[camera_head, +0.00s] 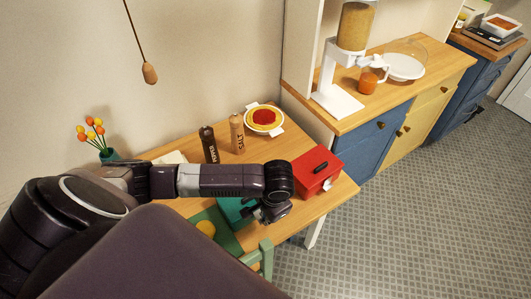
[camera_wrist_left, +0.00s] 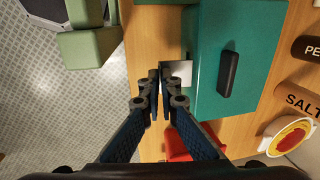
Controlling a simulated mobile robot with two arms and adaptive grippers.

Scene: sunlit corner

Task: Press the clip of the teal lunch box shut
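The teal lunch box (camera_wrist_left: 240,45) lies on the table with its black handle (camera_wrist_left: 228,74) on top. In the head view the teal lunch box (camera_head: 231,208) is mostly hidden behind my left arm. Its pale clip (camera_wrist_left: 178,72) juts out from the box's front side in the wrist view. My left gripper (camera_wrist_left: 160,74) has its fingers together and empty, with the tips right beside the clip; I cannot tell whether they touch it. In the head view my left gripper (camera_head: 270,213) hangs at the box's front right. My right gripper is in neither view.
A red lunch box (camera_head: 307,172) stands to the right. Pepper (camera_head: 209,145) and salt (camera_head: 237,134) mills and a plate (camera_head: 264,119) stand behind. A green tray (camera_head: 228,240) and a green chair (camera_head: 264,262) are in front. A pull cord (camera_head: 149,72) hangs at the left.

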